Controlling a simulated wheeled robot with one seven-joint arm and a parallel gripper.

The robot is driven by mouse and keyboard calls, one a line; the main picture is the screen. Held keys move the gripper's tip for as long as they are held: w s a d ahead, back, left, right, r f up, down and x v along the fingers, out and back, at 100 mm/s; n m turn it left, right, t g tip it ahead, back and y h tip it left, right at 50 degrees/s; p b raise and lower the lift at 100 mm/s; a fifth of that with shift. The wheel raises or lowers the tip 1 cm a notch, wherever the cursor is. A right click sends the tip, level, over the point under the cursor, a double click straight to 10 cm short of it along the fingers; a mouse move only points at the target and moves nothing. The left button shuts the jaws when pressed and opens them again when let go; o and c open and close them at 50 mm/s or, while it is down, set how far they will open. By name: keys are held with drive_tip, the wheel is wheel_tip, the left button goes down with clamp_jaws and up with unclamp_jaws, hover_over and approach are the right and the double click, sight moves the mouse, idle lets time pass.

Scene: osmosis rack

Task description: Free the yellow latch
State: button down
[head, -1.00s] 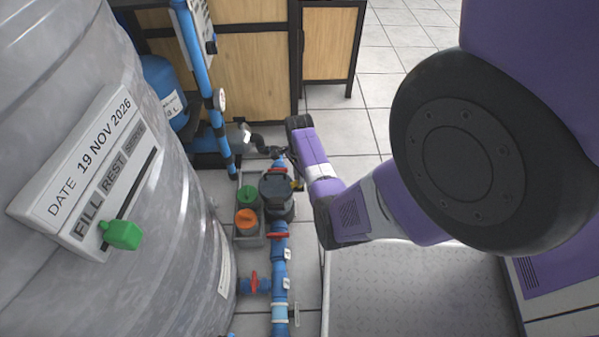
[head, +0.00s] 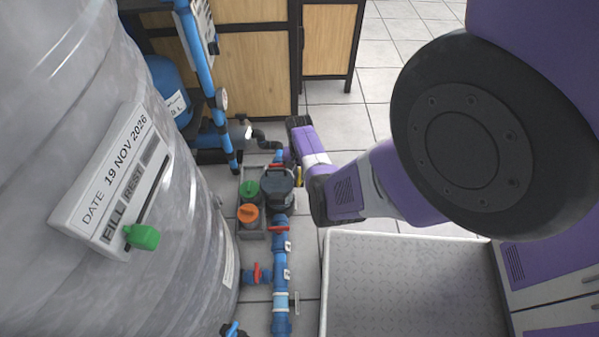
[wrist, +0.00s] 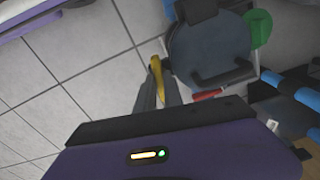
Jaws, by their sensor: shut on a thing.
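The yellow latch (wrist: 158,78) is on the side of a dark grey round filter housing (wrist: 212,50) in the wrist view. My gripper (wrist: 157,92) is shut on the latch, its two grey fingers closing around the latch's lower part. The latch's upper end sticks out beyond the fingertips, beside the housing. In the head view, a small bit of the yellow latch (head: 299,176) shows at the right side of the housing (head: 277,187). My wrist covers much of that area there, and the fingers are hard to make out.
A green cap (head: 249,188) and an orange cap (head: 247,213) stand left of the housing. A blue pipe (head: 281,262) with red-handled valves runs toward the front. A large grey tank (head: 200,215) fills the left. Tiled floor behind my arm is clear.

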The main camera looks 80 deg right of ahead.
sight(299, 175)
drive_tip(key=shift+n, duration=1)
drive_tip(key=c, duration=1.5)
unclamp_jaws()
drive_tip(key=shift+o, duration=0.2)
drive_tip(key=shift+r+p, duration=2.1)
drive_tip(key=shift+r, duration=1.8)
